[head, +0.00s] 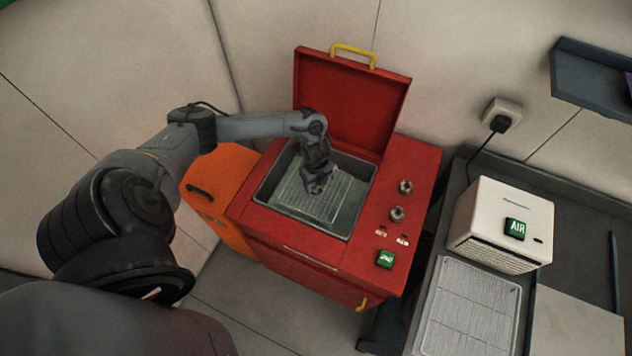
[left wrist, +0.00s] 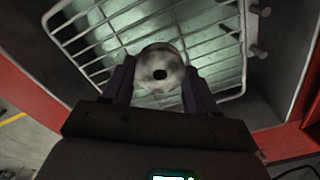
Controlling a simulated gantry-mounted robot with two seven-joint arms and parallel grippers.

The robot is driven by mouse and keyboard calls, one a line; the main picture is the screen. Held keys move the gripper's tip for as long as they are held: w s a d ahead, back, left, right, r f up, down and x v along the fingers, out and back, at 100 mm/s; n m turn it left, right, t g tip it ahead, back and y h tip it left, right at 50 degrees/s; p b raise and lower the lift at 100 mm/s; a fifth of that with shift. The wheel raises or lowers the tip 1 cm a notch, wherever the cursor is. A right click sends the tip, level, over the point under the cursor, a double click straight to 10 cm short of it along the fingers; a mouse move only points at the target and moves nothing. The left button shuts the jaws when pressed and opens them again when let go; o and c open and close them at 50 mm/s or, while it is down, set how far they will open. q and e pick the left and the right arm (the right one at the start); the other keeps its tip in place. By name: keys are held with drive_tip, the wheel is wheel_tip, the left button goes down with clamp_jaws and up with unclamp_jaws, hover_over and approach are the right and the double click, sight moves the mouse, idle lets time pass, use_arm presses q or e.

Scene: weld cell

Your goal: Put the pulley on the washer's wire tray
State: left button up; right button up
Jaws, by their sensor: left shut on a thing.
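The red parts washer (head: 300,268) stands open in the head view, its lid (head: 350,100) raised at the back. Inside its basin lies the wire tray (head: 338,200), a pale grid that also shows in the left wrist view (left wrist: 105,32). My left gripper (head: 317,187) reaches down into the basin over the tray. In the left wrist view it is shut on the pulley (left wrist: 160,58), a grey round piece with a dark centre hole. The pulley is seen against the tray's bars; I cannot tell whether it touches them. My right gripper is not in view.
Knobs (head: 397,214) and a green switch (head: 385,259) sit on the washer's right side. An orange cabinet (head: 215,205) stands to its left. A white air unit (head: 502,222) and a pale filter panel (head: 468,305) are on the right bench.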

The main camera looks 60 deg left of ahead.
use_arm(q)
drive_tip(key=o, duration=1.3)
drive_tip(key=shift+f, duration=0.1)
drive_tip(key=shift+o, duration=0.2)
